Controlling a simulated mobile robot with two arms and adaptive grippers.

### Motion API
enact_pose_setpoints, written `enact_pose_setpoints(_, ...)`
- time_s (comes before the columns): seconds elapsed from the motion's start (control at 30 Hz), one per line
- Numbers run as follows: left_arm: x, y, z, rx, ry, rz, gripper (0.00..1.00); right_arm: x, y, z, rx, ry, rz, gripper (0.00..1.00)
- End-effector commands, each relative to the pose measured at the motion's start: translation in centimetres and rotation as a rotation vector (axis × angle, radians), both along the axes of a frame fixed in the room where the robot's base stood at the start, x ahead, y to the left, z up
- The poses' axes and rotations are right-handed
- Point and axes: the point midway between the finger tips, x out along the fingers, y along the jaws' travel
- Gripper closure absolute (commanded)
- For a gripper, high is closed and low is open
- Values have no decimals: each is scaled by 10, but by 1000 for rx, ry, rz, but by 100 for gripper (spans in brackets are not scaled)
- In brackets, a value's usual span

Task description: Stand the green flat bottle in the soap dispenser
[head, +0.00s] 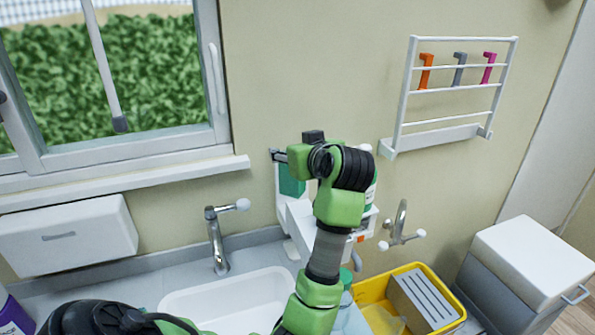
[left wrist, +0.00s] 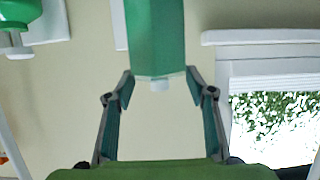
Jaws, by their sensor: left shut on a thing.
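The green flat bottle (head: 291,183) is held upright against the wall, with my arm hiding part of it. In the left wrist view, which is upside down, its green body (left wrist: 156,38) hangs from the top edge and its short white cap points towards my palm. My left gripper (left wrist: 160,73) is shut on its cap end, one finger on each side. In the head view the left gripper (head: 280,156) is mostly behind its wrist. The white soap dispenser (head: 299,218) is on the wall below and around the bottle; my arm hides how the bottle's base meets it. My right gripper is not in view.
Another bottle (head: 370,192) stands right of my wrist. A tap (head: 216,240) and white sink (head: 225,300) are left of my arm. A yellow crate (head: 449,287) and a second tap (head: 399,228) are right. A wall rack (head: 450,92) hangs at upper right.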

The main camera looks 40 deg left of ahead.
Motion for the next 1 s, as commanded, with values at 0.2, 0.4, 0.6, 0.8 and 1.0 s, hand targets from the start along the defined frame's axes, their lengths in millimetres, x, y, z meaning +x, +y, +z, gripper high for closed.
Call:
enact_pose_setpoints(0.2, 27, 17, -36, 3, 3, 0, 92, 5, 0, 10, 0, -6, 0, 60)
enact_pose_setpoints(0.4, 37, 23, -50, 1, 0, 0, 92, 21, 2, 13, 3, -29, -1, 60)
enact_pose_setpoints(0.6, 42, 26, -76, 0, 5, -2, 92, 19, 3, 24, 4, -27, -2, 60)
enact_pose_setpoints(0.8, 43, 26, -89, 2, -2, -1, 92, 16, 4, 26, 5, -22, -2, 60)
enact_pose_setpoints(1.0, 43, 26, -89, 1, -2, -1, 92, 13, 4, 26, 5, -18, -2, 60)
